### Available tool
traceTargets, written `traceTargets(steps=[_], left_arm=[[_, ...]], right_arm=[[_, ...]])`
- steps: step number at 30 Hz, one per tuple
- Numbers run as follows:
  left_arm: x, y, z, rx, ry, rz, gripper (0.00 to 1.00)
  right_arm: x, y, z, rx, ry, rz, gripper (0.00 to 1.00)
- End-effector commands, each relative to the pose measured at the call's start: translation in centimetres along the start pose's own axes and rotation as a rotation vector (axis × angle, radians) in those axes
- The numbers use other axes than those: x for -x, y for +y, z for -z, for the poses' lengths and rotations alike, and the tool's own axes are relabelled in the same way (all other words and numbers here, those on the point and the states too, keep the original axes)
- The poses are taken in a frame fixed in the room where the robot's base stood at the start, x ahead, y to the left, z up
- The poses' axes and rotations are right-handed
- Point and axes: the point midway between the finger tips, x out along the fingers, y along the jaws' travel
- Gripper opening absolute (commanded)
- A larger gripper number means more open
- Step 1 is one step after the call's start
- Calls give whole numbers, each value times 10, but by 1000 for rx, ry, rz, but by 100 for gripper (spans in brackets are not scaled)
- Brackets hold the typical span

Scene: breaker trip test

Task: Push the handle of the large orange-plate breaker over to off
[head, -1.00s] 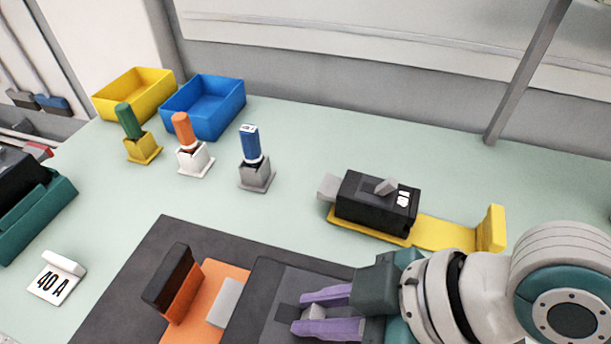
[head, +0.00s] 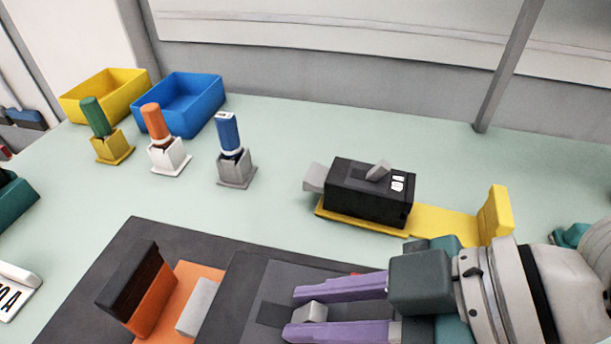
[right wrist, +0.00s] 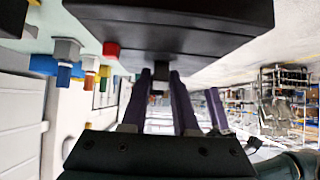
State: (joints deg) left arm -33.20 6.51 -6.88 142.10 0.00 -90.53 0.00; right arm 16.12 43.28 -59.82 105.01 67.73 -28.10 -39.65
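The large orange-plate breaker has an orange plate (head: 168,306) and a dark grey body (head: 246,291) at the bottom of the head view. Its short light grey handle (head: 314,311) stands on the body. My right gripper (head: 303,313) reaches in from the right, low over the body. Its two purple fingers are parted, one on each side of the handle; I cannot tell whether they touch it. In the right wrist view the dark body (right wrist: 180,25) fills the top, with the fingertips (right wrist: 160,78) close to it. My left gripper is not in view.
A smaller black breaker (head: 368,190) on a yellow plate (head: 450,222) stands behind my right gripper. Three colored-handled pieces in small holders, including a blue one (head: 229,135), stand at the back left before a yellow bin (head: 105,98) and blue bin (head: 182,110). The table between is clear.

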Motion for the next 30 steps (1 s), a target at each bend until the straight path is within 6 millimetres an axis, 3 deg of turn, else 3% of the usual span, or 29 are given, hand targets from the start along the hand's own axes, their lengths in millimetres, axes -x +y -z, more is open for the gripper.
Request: traceTargets(steps=[6, 16, 30], left_arm=[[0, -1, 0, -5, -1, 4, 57], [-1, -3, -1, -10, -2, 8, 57], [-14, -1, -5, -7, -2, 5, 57]], right_arm=[[0, 0, 0, 0, -1, 1, 52], [4, 0, 0, 1, -1, 1, 52], [78, 0, -3, 2, -5, 1, 52]])
